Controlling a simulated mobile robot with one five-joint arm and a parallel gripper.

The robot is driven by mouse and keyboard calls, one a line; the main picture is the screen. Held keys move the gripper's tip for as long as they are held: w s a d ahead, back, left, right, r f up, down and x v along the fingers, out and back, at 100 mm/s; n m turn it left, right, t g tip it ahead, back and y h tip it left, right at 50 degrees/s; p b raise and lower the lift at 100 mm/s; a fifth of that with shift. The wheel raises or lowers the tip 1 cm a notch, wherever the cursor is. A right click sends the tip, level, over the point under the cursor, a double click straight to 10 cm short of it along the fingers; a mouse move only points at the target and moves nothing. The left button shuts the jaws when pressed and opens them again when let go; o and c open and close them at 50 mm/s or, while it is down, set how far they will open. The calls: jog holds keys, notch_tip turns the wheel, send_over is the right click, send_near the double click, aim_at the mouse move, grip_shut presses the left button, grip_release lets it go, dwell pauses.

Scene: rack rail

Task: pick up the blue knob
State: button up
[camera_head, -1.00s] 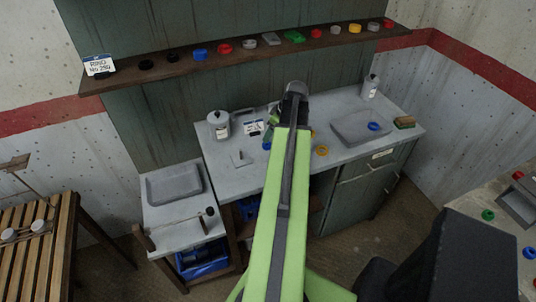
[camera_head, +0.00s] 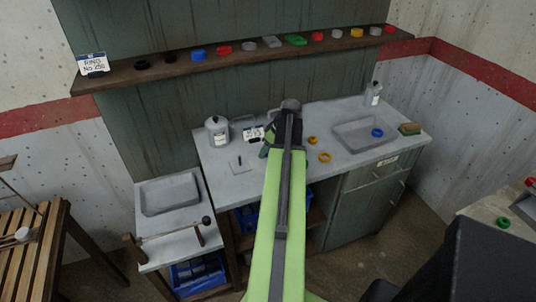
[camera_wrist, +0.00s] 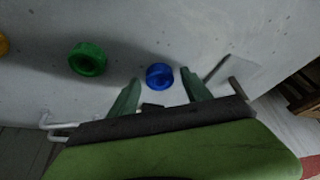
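In the wrist view the blue knob (camera_wrist: 159,76) sits on a pale grey surface, between and just beyond my two green fingertips. My gripper (camera_wrist: 160,80) is open and nothing is held. A gap shows between each finger and the knob. A green knob (camera_wrist: 87,59) stands to the left of it. In the head view my arm reaches over the grey counter (camera_head: 225,182) and hides the spot under my gripper, so this blue knob cannot be made out there.
Other blue rings show in the head view: one on the wall shelf (camera_head: 198,54), one in the sink (camera_head: 377,132).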

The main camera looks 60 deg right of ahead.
grip_shut()
